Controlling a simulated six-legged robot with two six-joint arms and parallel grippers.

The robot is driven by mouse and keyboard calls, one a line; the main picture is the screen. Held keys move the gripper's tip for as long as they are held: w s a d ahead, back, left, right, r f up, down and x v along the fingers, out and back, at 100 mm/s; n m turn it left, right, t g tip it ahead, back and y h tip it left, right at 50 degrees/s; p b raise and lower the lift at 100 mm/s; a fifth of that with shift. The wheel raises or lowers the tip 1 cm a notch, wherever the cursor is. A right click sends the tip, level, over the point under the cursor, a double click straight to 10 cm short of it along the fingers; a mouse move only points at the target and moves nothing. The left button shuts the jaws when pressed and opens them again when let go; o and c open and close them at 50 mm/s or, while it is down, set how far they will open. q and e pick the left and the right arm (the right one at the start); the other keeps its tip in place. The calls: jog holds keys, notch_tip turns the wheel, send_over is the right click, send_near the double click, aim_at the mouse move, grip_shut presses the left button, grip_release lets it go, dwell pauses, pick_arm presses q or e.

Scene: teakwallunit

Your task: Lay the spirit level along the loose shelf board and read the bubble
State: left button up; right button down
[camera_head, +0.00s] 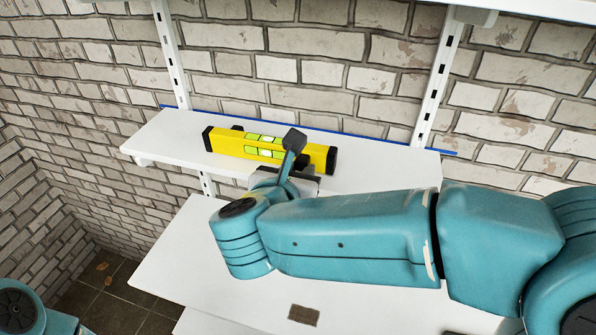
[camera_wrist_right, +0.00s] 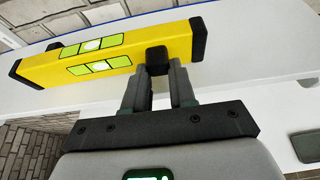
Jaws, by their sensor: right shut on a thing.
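The yellow spirit level (camera_head: 222,140) has black end caps and green vial windows. It lies lengthwise over the white shelf board (camera_head: 375,172), roughly parallel to its long edges. I cannot tell whether its underside touches the board. My right gripper (camera_head: 276,172) is at the near side of the level. In the right wrist view, its fingers (camera_wrist_right: 158,76) are shut on a black block on the level's side (camera_wrist_right: 95,56). Pale spots show in the vials, but the bubble's position is too small to read. My left gripper is not in view.
A blue line (camera_head: 355,137) runs along the brick wall behind the board. White slotted uprights (camera_head: 437,85) stand on the wall. A wider white surface (camera_head: 190,262) lies below, with a brown patch (camera_head: 303,314) on it. The board's left end is clear.

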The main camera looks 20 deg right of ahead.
jog(key=shift+w, duration=0.15)
jog(key=shift+f, duration=0.15)
jog(key=shift+b, duration=0.3)
jog(key=c, duration=1.2)
grip_release()
jog(key=shift+o, duration=1.4)
